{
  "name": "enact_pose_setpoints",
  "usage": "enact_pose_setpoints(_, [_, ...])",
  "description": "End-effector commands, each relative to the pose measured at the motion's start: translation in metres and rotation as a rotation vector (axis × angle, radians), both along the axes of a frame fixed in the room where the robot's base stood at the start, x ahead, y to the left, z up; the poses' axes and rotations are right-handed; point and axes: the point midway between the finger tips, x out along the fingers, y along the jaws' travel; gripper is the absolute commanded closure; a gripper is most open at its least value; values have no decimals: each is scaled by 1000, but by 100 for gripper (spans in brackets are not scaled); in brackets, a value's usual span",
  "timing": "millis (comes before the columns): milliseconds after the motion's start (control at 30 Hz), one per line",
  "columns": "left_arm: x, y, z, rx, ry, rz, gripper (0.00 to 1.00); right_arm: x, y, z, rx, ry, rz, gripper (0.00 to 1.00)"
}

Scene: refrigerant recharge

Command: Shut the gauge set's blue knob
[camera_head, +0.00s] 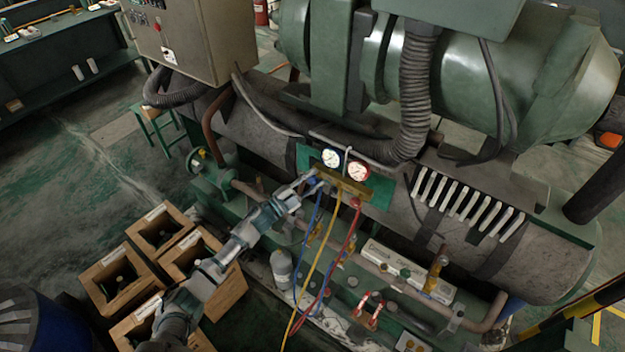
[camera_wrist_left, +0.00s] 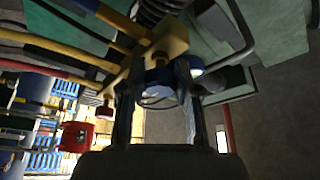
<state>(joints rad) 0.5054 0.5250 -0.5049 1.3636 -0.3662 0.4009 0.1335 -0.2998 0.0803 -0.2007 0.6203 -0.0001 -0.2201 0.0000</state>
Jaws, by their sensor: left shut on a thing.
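The gauge set hangs on the green machine, with a brass manifold body (camera_head: 342,182) below a blue-rimmed gauge (camera_head: 331,158) and a red-rimmed gauge (camera_head: 358,171). My left gripper (camera_head: 311,181) reaches up from the lower left to the manifold's left end. In the left wrist view my left gripper (camera_wrist_left: 157,98) is shut on the blue knob (camera_wrist_left: 160,88), which sits between its fingers in front of the brass body (camera_wrist_left: 170,42). The fingers hide part of the knob, and its turn cannot be read. A small red knob (camera_wrist_left: 104,111) shows left of the fingers.
Blue (camera_head: 313,225), yellow (camera_head: 324,250) and red (camera_head: 350,230) hoses hang from the manifold. A grey bottle (camera_head: 281,268) stands below the arm. Open wooden crates (camera_head: 160,228) stand at lower left. A thick ribbed hose (camera_head: 416,90) is behind the gauges.

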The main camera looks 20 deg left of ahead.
Motion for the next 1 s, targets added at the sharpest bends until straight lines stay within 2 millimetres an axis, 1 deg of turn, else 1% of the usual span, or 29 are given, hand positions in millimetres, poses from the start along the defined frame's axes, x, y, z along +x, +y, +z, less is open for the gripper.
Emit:
enact_pose_setpoints(33, [0,-1,3,-1,-6,-4,100,0,0,0,0,0,0,0])
enact_pose_setpoints(133, [0,-1,3,-2,-5,-3,100,0,0,0,0,0,0,0])
enact_pose_setpoints(167, [0,-1,3,-2,-5,-3,61,0,0,0,0,0,0,0])
enact_pose_setpoints(200, [0,-1,3,-2,-5,-3,51,0,0,0,0,0,0,0])
enact_pose_setpoints(233, [0,-1,2,-2,-5,-3,44,0,0,0,0,0,0,0])
enact_pose_setpoints(533, [0,0,-1,-2,1,-1,43,0,-1,0,-1,1,-1,0])
enact_pose_setpoints(633, [-5,4,-3,-1,2,0,43,-1,-1,0,-1,0,-1,0])
enact_pose_setpoints(767, [-21,17,-9,1,2,-1,43,-1,0,0,-1,-1,-1,0])
enact_pose_setpoints(1000, [-63,49,-23,0,3,-1,43,-1,0,0,0,0,-1,0])
